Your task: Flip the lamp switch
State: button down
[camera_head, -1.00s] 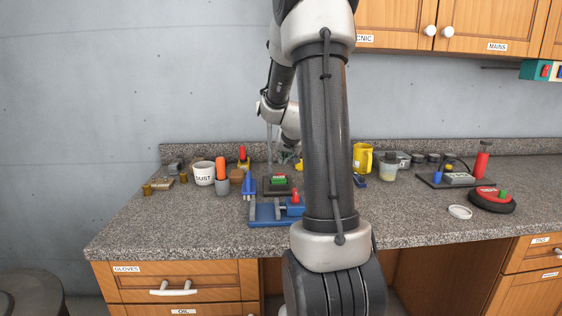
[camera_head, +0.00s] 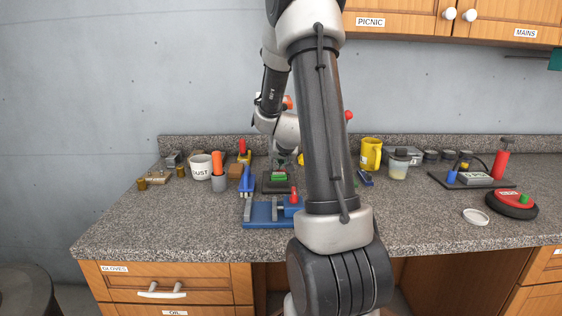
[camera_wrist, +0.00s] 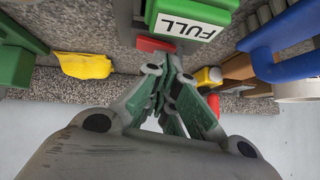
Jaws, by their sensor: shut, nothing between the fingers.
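No switch in view is marked as the lamp's, so I cannot tell which one it is. A green block (camera_head: 279,176) sits on a dark base on the counter, below my gripper (camera_head: 283,163). In the wrist view the green block (camera_wrist: 192,18) carries a white label reading FULL, with a red piece (camera_wrist: 155,44) beside it. My gripper (camera_wrist: 170,62) is shut and empty, its fingertips close to the red piece and the block's edge. I cannot tell whether they touch. My arm hides part of the counter and wall behind it.
A blue vise-like fixture (camera_head: 268,214) stands in front of the block. A white DUST cup (camera_head: 201,167) and an orange-handled tool (camera_head: 218,163) are left. A yellow mug (camera_head: 371,154), a clear jar (camera_head: 398,168) and a red-and-black round device (camera_head: 512,203) are right. The front left counter is clear.

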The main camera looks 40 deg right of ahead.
jog(key=shift+w+a+f, duration=0.1)
jog(key=shift+a+f, duration=0.1)
jog(key=shift+f, duration=0.2)
jog(key=shift+s+d+r, duration=0.1)
jog(key=shift+s+d, duration=0.45)
jog(key=shift+d, duration=0.1)
jog(key=shift+r, duration=0.1)
